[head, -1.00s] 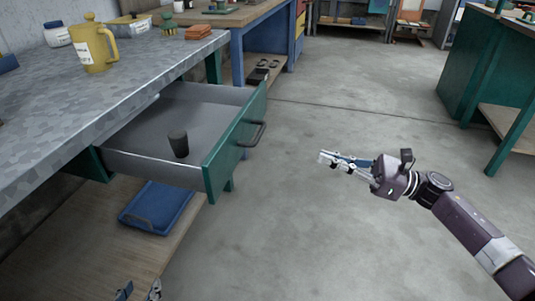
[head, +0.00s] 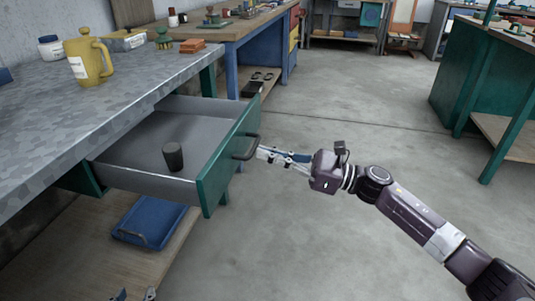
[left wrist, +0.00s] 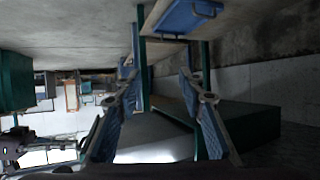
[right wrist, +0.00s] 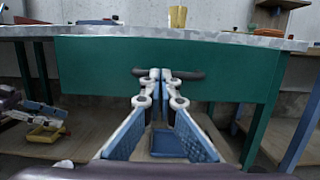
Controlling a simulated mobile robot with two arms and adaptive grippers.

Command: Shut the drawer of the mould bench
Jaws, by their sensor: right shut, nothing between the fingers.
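The drawer (head: 150,183) of the mould bench (head: 110,92) stands open, with a green front (head: 215,175), grey inside and a dark handle (head: 246,147). A dark cup (head: 173,157) stands in it. My right gripper (head: 262,153) is shut and empty, its tips at the handle. The right wrist view shows the tips (right wrist: 165,74) over the middle of the handle (right wrist: 190,74); I cannot tell if they touch. My left gripper (head: 135,295) is low at the bottom edge, mostly out of the head view. Its fingers are apart in the left wrist view (left wrist: 158,72).
A yellow jug (head: 88,60), a jar (head: 51,48) and an orange-brown block (head: 193,46) stand on the bench top. A blue tray (head: 150,221) lies on the lower shelf (head: 120,265). A green bench (head: 470,90) stands at the right. The floor between is clear.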

